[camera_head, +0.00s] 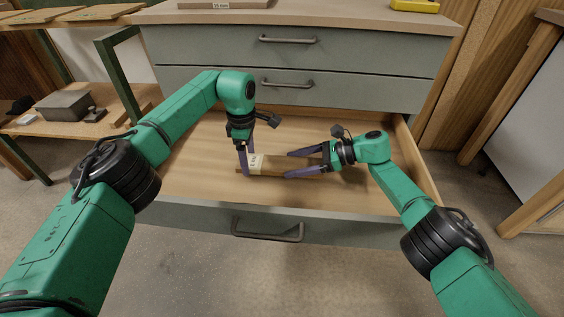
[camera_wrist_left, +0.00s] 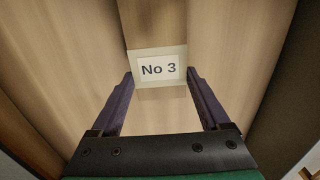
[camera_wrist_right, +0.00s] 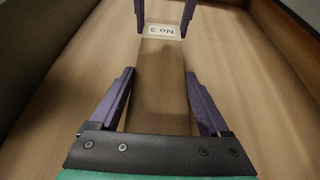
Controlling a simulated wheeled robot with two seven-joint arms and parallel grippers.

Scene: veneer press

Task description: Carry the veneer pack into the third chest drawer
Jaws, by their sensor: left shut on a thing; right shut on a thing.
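The veneer pack (camera_head: 276,165) is a flat, narrow brown bundle with a white end label reading "No 3" (camera_wrist_left: 159,69). It lies level inside the open third drawer (camera_head: 195,180), low over its pale wooden floor; I cannot tell whether it touches the floor. My left gripper (camera_head: 243,165) points down and is shut across the labelled end. My right gripper (camera_head: 288,164) comes from the right and is shut along the pack's sides. In the right wrist view the pack (camera_wrist_right: 160,95) runs between both grippers' fingers. The pack's right end is hidden by my right gripper.
Two closed grey drawers with dark handles (camera_head: 288,40) (camera_head: 288,84) are above. The open drawer's front (camera_head: 330,230) and right side wall (camera_head: 420,165) bound the space. Bare drawer floor lies left and right of the pack. A shelf with a grey box (camera_head: 70,105) stands left.

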